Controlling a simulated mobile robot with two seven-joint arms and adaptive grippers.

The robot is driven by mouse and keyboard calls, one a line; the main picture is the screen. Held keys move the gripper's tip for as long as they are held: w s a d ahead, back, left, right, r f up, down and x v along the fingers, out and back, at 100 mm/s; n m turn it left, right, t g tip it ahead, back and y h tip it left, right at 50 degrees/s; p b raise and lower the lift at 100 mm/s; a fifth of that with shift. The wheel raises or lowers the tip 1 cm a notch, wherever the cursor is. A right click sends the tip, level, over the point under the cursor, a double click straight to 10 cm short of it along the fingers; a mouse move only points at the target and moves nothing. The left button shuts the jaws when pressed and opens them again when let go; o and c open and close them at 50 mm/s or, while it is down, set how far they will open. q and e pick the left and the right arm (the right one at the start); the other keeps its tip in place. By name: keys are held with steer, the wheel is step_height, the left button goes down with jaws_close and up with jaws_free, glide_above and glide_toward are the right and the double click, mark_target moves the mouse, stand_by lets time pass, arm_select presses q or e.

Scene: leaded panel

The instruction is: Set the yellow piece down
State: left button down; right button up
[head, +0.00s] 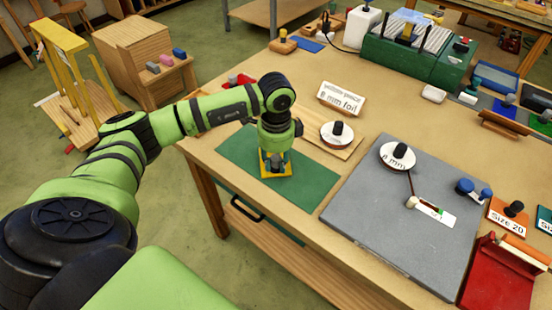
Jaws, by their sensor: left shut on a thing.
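My left gripper (275,158) points down over the green mat (312,185) near the left end of the workbench. It is shut on the yellow piece (288,172), which shows low between and around the fingers. The piece is at or just above the mat; I cannot tell if it touches. The gripper hides much of the piece. My right gripper is out of view.
Right of the mat are a wooden board (347,147) with a white foil reel (336,139), a label card (342,98) and a grey slab (400,238) with another reel (397,155). A green machine (405,57) stands behind. Bare mat lies around the gripper.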

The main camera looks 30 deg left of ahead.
arm_select(q)
steer(key=shift+f, duration=0.15)
steer(key=c, duration=1)
jaws_free()
steer(key=shift+o, duration=0.2)
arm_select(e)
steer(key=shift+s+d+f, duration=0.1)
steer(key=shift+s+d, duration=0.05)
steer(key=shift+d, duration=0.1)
arm_select(q)
steer(key=shift+r, duration=0.35)
step_height(320, 180, up, 10)
steer(key=b, duration=0.3)
steer(key=shift+d+r, duration=0.1)
steer(key=shift+r, duration=0.75)
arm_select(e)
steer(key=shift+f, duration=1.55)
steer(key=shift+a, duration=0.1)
